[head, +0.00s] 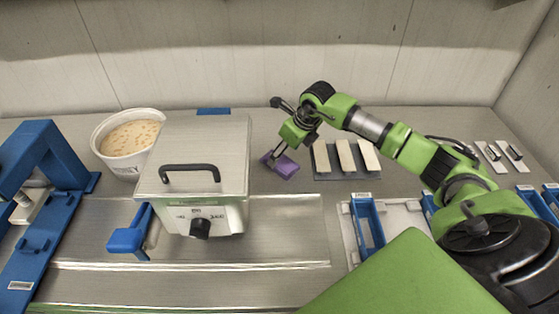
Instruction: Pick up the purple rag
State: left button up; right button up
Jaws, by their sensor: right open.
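The purple rag (286,168) lies flat on the grey metal worktop, right of the kettle and left of the block tray. My right gripper (279,150) reaches down over the rag with its fingers at the rag's far left part. The gripper is open. At this size I cannot tell whether the fingertips touch the rag. My left gripper does not show.
The kettle (192,150) with a black handle and dial stands left of the rag. A white bucket (122,147) is behind it. A tray (326,172) with pale blocks lies right of the rag. A blue frame (38,225) stands far left.

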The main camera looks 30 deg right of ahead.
aim_at(281, 161)
jog(key=p+x, duration=0.1)
jog(key=x, duration=0.2)
jog(key=shift+a+f, duration=0.15)
jog(key=shift+w+f, duration=0.2)
jog(key=shift+f, duration=0.15)
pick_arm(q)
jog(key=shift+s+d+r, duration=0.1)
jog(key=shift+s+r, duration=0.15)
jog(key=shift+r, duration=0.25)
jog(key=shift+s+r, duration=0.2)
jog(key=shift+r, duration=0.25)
pick_arm(e)
jog(key=c, duration=1.2)
jog(key=shift+r, duration=0.15)
jog(key=shift+c, duration=0.2)
jog(key=shift+r, duration=0.3)
pick_arm(q)
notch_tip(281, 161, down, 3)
jog(key=b, duration=0.3)
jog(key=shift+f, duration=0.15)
pick_arm(e)
notch_tip(281, 161, up, 9)
